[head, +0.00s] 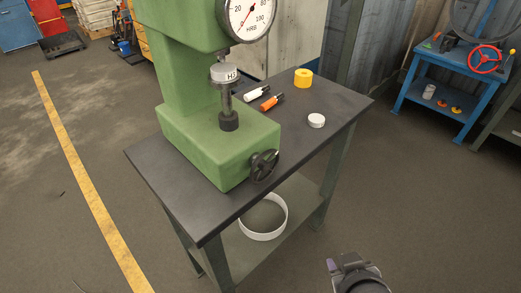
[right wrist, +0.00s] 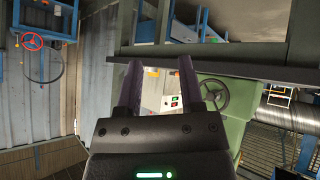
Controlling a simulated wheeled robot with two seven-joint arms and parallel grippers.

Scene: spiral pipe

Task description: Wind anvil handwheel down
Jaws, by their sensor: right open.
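The green hardness tester (head: 190,130) stands on a dark-topped table. Its black anvil handwheel (head: 264,165) sits low on the side of the base facing right. The handwheel also shows in the right wrist view (right wrist: 213,91), just right of the fingers. A grey test block (head: 224,74) marked with H and a digit rests on the anvil, close under the indenter. My right gripper (head: 347,262) is at the bottom of the head view, apart from the handwheel. In the right wrist view my right gripper (right wrist: 161,68) is open and empty. My left gripper is not in view.
The tabletop (head: 310,150) holds a yellow ring (head: 303,77), a white marker (head: 257,94), an orange marker (head: 270,102) and a white disc (head: 316,120). A white round bin (head: 264,217) sits on the lower shelf. A blue bench (head: 440,95) stands at the back right. Floor right of the table is clear.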

